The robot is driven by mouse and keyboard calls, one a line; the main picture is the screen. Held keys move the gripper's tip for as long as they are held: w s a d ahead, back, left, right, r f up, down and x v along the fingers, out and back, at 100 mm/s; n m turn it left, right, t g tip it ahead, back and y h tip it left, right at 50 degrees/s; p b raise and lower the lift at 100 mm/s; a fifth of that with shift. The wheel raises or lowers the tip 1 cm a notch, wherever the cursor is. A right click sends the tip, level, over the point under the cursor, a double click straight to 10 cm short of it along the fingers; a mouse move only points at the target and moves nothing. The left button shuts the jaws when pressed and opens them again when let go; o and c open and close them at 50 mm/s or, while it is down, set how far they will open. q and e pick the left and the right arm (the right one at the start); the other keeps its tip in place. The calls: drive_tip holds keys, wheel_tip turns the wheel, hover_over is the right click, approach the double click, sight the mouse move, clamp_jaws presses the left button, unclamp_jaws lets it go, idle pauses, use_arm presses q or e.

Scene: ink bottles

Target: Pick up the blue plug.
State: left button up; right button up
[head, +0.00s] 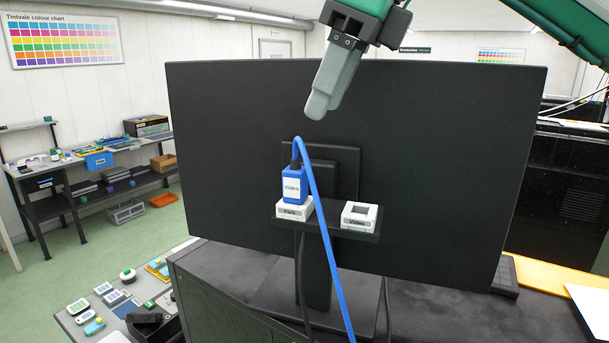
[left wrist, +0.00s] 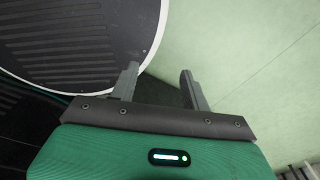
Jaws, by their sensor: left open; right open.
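The blue plug (head: 294,187), with a white "Video" label, stands upright in the left white socket (head: 293,210), whose label is small and seems to read "Park". A blue cable (head: 323,230) arches from its top and runs down in front. The right white socket (head: 359,216), labelled "Video", is empty. Both sit on a small dark shelf behind the monitor. My right gripper (head: 320,108) is above and a little right of the plug, pointing down, with its fingers overlapping in this view. My left gripper (left wrist: 162,82) shows only in the left wrist view, open and empty above the floor.
The large black monitor back (head: 430,130) stands just behind the sockets, on a dark cabinet (head: 215,300). A low table with several small items (head: 130,290) is at the lower left. Shelves (head: 90,170) stand along the left wall. The space above the plug is clear apart from its cable.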

drive_tip(key=p, duration=0.1)
hover_over(298, 168)
drive_tip(key=d, duration=0.2)
drive_tip(key=f, duration=0.4)
drive_tip(key=shift+s+a+f, duration=0.1)
drive_tip(key=shift+s+f, duration=0.05)
drive_tip(key=shift+s, duration=0.15)
drive_tip(key=shift+w+a+f, duration=0.1)
drive_tip(key=shift+w+f, duration=0.1)
drive_tip(key=shift+f, duration=0.35)
drive_tip(key=p+x, duration=0.4)
drive_tip(key=shift+s+a, duration=0.1)
drive_tip(key=shift+s, duration=0.15)
drive_tip(key=shift+w+a+f, duration=0.15)
drive_tip(key=shift+f, duration=0.4)
use_arm(q)
drive_tip(key=r, duration=0.5)
drive_tip(key=shift+w+d+r, duration=0.15)
drive_tip(key=shift+w+r, duration=0.1)
drive_tip(key=shift+w, duration=0.05)
use_arm(e)
drive_tip(key=c, duration=1)
